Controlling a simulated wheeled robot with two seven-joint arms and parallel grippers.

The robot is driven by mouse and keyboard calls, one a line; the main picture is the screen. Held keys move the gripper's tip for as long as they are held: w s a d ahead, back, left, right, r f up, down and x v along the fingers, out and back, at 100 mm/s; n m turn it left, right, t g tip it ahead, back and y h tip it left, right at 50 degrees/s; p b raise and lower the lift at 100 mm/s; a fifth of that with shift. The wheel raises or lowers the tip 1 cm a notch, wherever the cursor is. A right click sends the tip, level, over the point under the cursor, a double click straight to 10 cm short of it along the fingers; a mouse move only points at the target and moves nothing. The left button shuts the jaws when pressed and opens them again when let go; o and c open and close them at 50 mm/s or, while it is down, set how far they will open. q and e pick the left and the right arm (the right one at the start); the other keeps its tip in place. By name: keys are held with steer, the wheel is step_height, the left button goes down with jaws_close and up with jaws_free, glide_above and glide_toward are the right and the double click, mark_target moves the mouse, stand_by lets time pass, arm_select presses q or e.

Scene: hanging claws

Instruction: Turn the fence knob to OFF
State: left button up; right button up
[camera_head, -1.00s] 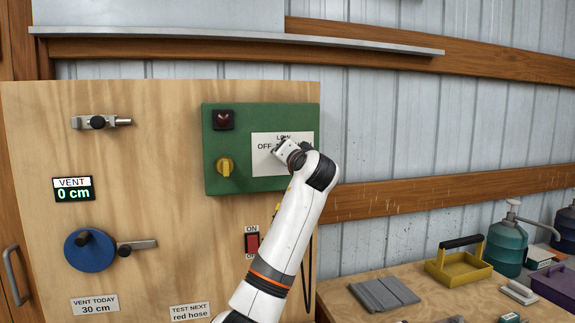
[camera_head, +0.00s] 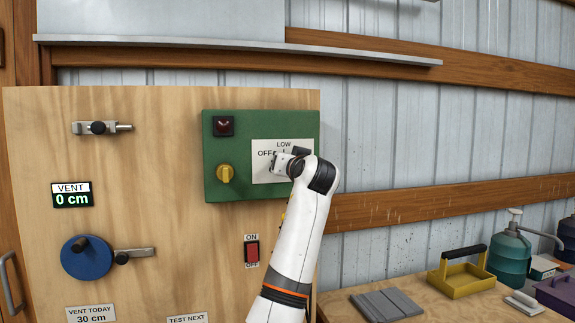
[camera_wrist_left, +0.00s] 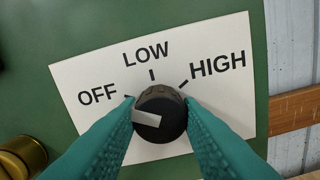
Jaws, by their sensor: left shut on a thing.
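The fence knob (camera_wrist_left: 160,125) is round and black with a pale pointer mark. It sits on a white plate (camera_wrist_left: 85,72) reading OFF, LOW and HIGH. In the left wrist view the pale mark points left, to the OFF side and slightly below the OFF tick. My left gripper (camera_wrist_left: 160,99) has its teal fingers closed on both sides of the knob. In the head view my left gripper (camera_head: 277,163) is at the plate on the green box (camera_head: 240,125); it hides the knob and the HIGH label. My right gripper is not in view.
A yellow knob (camera_head: 225,173) and dark red lamp (camera_head: 223,126) are on the green box's left side. Below is a red ON/OFF switch (camera_head: 252,251). A blue wheel (camera_head: 86,258) is on the board. A bench at right holds a yellow tray (camera_head: 462,280) and a teal jug (camera_head: 508,258).

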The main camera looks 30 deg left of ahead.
arm_select(q)
steer(key=shift+f, duration=0.15)
steer(key=o, duration=1)
steer(key=shift+d, duration=0.1)
steer(key=shift+c, duration=0.2)
steer(key=b+v, duration=0.4)
steer(key=v, duration=0.8)
